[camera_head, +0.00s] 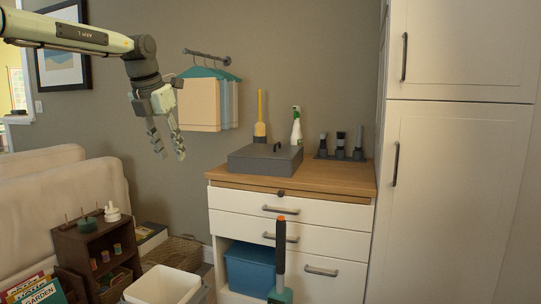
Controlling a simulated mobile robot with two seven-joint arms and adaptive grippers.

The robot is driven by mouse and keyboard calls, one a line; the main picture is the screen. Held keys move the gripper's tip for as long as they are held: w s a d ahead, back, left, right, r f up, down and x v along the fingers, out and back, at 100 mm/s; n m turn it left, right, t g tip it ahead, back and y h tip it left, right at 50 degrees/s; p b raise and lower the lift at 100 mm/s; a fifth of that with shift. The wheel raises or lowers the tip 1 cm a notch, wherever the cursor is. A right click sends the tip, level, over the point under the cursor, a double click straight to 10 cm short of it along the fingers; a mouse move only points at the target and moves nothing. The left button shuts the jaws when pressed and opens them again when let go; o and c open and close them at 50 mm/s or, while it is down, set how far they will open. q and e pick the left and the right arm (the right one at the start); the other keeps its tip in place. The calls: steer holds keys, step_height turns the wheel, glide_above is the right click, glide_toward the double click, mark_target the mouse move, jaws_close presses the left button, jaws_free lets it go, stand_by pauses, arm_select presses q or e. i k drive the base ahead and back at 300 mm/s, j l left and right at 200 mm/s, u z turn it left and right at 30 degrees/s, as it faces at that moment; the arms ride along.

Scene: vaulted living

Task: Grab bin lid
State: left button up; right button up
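A low grey box-like bin (238,164) stands on the wooden counter top. Its flat grey top looks like the bin lid (258,152), with a small dark handle (277,147) standing up from it. My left gripper (172,154) hangs in the air to the left of the bin and higher, in front of the wall. Its fingers point down, spread apart and empty, and touch nothing. My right gripper is not in view.
The counter (335,178) also holds a yellow-handled brush (260,118), a spray bottle (296,127) and a dark rack (340,150). Hanging folders (199,104) are behind my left gripper. A black-handled tool (280,255) stands in front of the drawers. A tall cabinet (455,190) bounds the right.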

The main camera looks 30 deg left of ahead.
mark_target(245, 161)
steer(key=i, duration=2)
